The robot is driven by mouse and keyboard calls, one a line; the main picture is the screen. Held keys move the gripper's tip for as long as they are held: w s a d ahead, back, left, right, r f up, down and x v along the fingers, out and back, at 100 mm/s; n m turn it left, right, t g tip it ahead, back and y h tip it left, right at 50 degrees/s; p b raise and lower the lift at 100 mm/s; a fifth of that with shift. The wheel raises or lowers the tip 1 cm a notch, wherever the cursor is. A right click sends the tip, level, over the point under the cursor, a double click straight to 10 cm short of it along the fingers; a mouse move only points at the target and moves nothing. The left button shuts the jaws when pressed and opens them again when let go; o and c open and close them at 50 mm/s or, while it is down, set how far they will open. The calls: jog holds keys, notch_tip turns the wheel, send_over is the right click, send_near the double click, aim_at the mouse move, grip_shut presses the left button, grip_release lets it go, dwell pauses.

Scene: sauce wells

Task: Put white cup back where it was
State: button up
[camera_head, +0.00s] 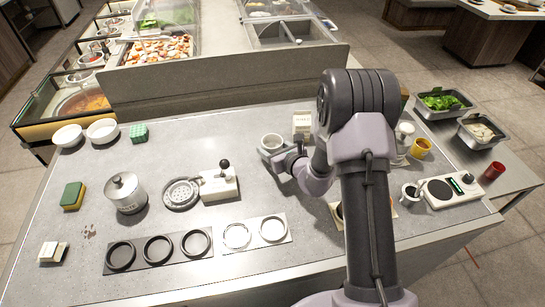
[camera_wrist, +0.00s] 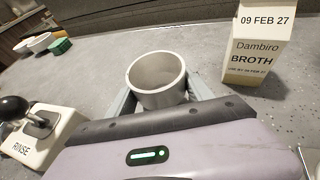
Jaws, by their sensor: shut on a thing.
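The white cup (camera_wrist: 156,88) is between the two fingers of my gripper (camera_wrist: 168,108) in the wrist view, upright, with its open top showing and its inside looking empty. In the head view the cup (camera_head: 272,141) is near the back middle of the counter, with my gripper (camera_head: 274,153) shut on it from the front right. I cannot tell whether its base touches the counter. At the front of the counter, a plate with three dark rings (camera_head: 158,249) lies beside a plate with two light rings (camera_head: 254,231). The rings look empty.
A broth carton (camera_wrist: 257,45) stands right of the cup. A rinse box with a black knob (camera_head: 220,183) and a round drain (camera_head: 181,194) are left of my gripper. A lidded pot (camera_head: 125,193) is farther left. A scale (camera_head: 452,190) stands at the right.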

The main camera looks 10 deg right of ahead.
jog(key=shift+f+b, duration=0.4)
jog(key=shift+f, duration=0.95)
jog(key=o, duration=1.5)
